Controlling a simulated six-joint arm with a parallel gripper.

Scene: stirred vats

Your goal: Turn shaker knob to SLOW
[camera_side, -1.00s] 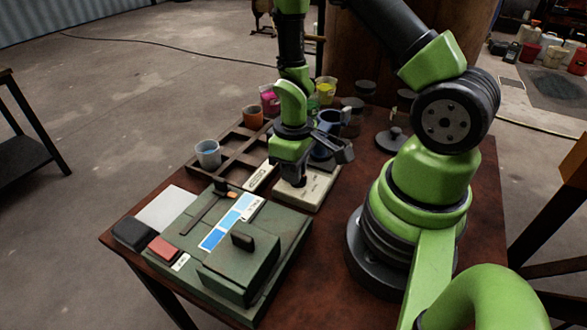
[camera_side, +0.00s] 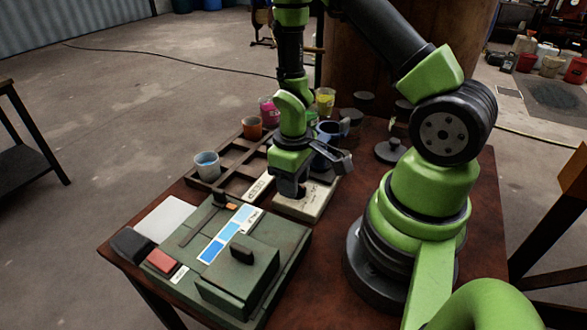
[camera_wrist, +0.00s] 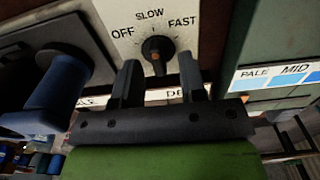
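My gripper (camera_wrist: 158,66) is open, with one dark finger on each side of the knob and visible gaps between. In the side view my gripper (camera_side: 289,192) points down over the pale shaker box (camera_side: 315,205) and hides the knob there.
A green device (camera_side: 238,275) with a blue scale and a red button (camera_side: 161,261) stands at the front left. A compartment tray (camera_side: 232,160) with a blue cup (camera_side: 207,166) and an orange cup (camera_side: 252,127) lies behind. Dark lidded pots (camera_side: 390,149) stand near my arm's base.

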